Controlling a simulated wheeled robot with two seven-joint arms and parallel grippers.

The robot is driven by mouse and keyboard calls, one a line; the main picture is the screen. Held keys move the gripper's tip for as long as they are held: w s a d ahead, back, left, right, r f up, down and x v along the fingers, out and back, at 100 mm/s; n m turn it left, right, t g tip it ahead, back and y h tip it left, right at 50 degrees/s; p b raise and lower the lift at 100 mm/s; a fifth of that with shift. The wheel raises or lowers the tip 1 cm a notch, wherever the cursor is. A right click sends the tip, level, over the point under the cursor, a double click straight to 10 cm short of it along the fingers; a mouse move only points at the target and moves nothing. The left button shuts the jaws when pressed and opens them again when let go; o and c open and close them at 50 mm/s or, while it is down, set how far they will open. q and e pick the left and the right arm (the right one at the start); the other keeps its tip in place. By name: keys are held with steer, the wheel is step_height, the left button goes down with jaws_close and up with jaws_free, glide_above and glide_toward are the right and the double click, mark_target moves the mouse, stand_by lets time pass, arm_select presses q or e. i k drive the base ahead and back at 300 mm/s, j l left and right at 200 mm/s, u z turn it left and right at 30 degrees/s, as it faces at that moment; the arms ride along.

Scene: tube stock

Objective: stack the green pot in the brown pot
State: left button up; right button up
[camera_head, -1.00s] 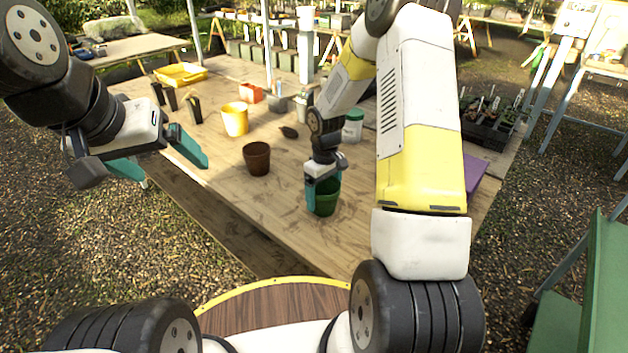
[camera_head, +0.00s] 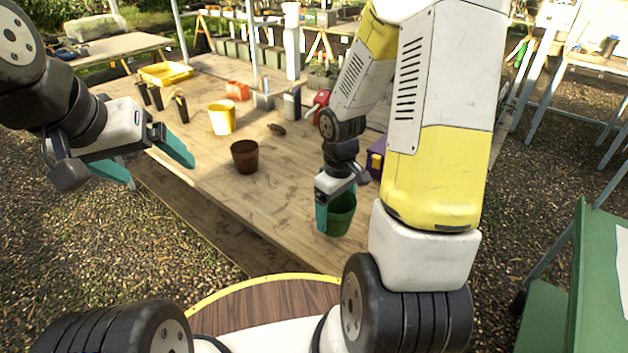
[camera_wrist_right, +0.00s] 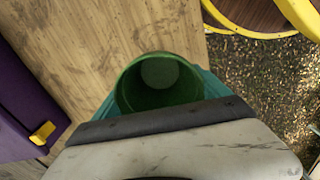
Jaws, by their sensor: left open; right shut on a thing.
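The brown pot (camera_head: 245,157) stands upright and empty on the wooden table, left of the green pot. The green pot (camera_head: 341,216) is held upright between the teal fingers of my right gripper (camera_head: 336,207), near the table's front edge. Whether its base touches the table is hard to tell. In the right wrist view the green pot (camera_wrist_right: 160,85) shows its open, empty inside, with a finger on each side. My left gripper (camera_head: 150,165) is open and empty, off the table's left front edge.
A yellow pot (camera_head: 222,118) stands behind the brown pot, with a dark small object (camera_head: 276,129) to its right. A purple box with a yellow latch (camera_wrist_right: 25,105) lies beside my right gripper. The tabletop between the two pots is clear.

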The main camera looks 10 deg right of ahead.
mark_target(246, 162)
steer(key=i+j+u, duration=0.25)
steer(key=i+j, duration=0.15)
steer(key=i+j+u, duration=0.25)
steer(key=i, duration=0.2)
